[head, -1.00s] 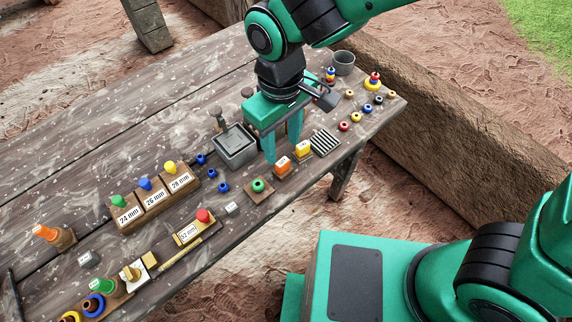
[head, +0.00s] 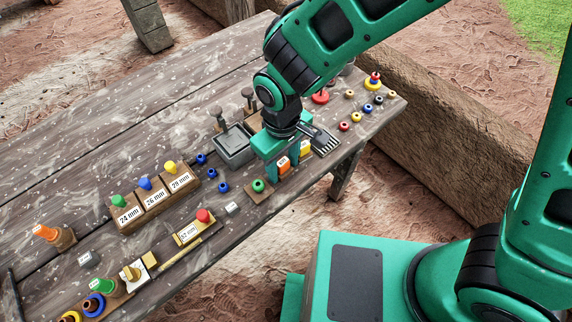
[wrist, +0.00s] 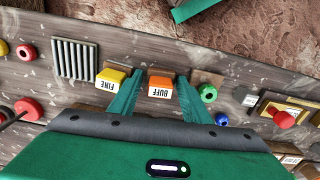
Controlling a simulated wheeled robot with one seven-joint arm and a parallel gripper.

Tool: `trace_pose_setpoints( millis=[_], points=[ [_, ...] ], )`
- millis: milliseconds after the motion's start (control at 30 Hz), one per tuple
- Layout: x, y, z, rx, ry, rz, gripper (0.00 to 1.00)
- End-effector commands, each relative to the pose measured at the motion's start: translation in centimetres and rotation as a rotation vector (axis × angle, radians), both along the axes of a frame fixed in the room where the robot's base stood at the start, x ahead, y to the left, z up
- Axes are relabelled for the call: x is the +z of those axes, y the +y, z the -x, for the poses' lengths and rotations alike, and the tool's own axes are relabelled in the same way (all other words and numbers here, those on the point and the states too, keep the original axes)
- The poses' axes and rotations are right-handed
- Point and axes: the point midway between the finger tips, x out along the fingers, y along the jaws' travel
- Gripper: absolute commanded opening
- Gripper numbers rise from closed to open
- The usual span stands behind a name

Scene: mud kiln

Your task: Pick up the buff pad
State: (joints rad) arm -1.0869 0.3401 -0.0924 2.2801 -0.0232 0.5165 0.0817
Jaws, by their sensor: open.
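The buff pad (wrist: 159,88) is a block with an orange top and a white face marked BUFF. It stands between the two green fingers of my gripper (wrist: 160,76) in the wrist view. The fingers are open, one on each side of the pad; I cannot tell if either touches it. In the head view the buff pad (head: 283,164) shows partly behind my gripper (head: 281,171), which is low over the bench. The yellow-topped fine pad (wrist: 111,79) stands just left of my left finger in the wrist view.
A ribbed rack (wrist: 75,58) lies beyond the fine pad. A green ring on a wooden block (wrist: 207,92) is close to my right finger. A grey metal bin (head: 236,146) stands behind the gripper. Several small coloured rings lie toward the bench's right end.

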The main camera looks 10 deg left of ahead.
Motion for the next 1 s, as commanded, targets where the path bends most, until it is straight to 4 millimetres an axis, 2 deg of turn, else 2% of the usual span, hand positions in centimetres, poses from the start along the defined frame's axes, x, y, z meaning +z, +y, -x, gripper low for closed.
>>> trace_pose_setpoints(
  millis=[167, 300, 600, 767, 867, 1000],
  points=[
    [0.0, 0.0, 0.0, 0.0, -0.001, -0.001, 0.44],
    [0.0, 0.0, 0.0, 0.0, -0.001, -0.001, 0.1],
    [0.1, 0.0, 0.0, 0.0, -0.001, -0.002, 0.1],
    [0.8, 0.1, -0.1, -0.001, -0.002, -0.003, 0.1],
    [1.9, 0.1, -0.1, -0.001, -0.002, -0.005, 0.1],
    [4.4, 0.1, -0.1, -0.001, -0.003, -0.006, 0.1]
  ],
)
